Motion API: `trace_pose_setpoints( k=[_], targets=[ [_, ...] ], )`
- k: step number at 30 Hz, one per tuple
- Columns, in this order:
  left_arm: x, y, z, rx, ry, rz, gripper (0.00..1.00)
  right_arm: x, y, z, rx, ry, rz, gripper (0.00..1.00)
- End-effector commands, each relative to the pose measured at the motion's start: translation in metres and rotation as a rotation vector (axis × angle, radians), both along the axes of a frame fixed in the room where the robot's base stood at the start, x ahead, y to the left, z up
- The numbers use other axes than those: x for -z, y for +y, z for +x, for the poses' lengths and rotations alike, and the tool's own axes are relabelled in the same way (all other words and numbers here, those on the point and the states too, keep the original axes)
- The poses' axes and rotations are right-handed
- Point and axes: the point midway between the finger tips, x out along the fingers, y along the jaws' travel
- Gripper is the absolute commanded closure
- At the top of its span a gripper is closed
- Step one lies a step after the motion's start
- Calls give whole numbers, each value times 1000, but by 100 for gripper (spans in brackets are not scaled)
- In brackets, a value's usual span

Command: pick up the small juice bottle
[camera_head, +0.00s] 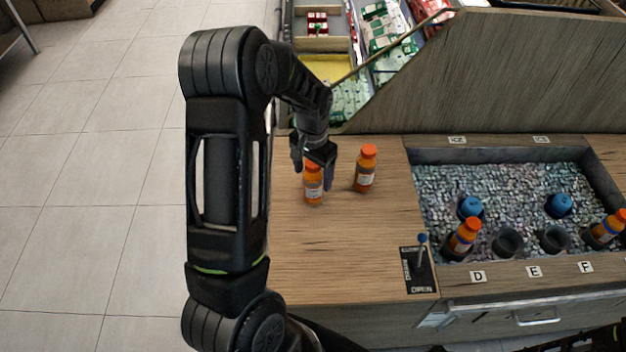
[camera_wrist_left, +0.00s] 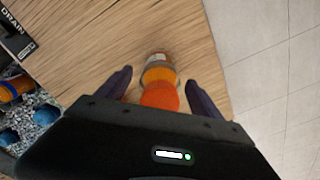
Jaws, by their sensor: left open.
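An orange juice bottle (camera_head: 314,193) with a white label stands upright on the wooden counter, its top partly hidden by my left gripper. My left gripper (camera_head: 312,174) is open over it, with one finger on each side. In the left wrist view the bottle's orange cap (camera_wrist_left: 160,96) lies between the two open fingers (camera_wrist_left: 158,92), with gaps on both sides. A second orange bottle (camera_head: 366,170) stands upright close by on the right. I cannot tell which of the two is smaller. My right gripper does not show.
A sunken bin of ice (camera_head: 450,192) on the right holds orange bottles (camera_head: 464,238), blue round items (camera_head: 559,205) and dark cup-like holders (camera_head: 507,241). A lever (camera_head: 421,250) stands at its left front corner. A wooden panel (camera_head: 500,75) rises behind. The front counter is clear.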

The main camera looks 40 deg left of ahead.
Motion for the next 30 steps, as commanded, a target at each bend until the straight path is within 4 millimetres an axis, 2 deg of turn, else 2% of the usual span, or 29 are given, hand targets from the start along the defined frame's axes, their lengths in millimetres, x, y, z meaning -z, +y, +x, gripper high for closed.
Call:
trace_pose_setpoints(
  k=[3, 6, 23, 30],
  targets=[
    [15, 0, -1, 0, 2, -1, 24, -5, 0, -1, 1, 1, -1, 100],
    [21, 0, 0, 0, 0, -1, 24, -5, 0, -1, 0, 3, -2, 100],
    [21, 0, 0, 0, -1, 0, 24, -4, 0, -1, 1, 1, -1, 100],
    [21, 0, 0, 0, -1, 0, 42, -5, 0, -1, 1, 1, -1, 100]
  ],
)
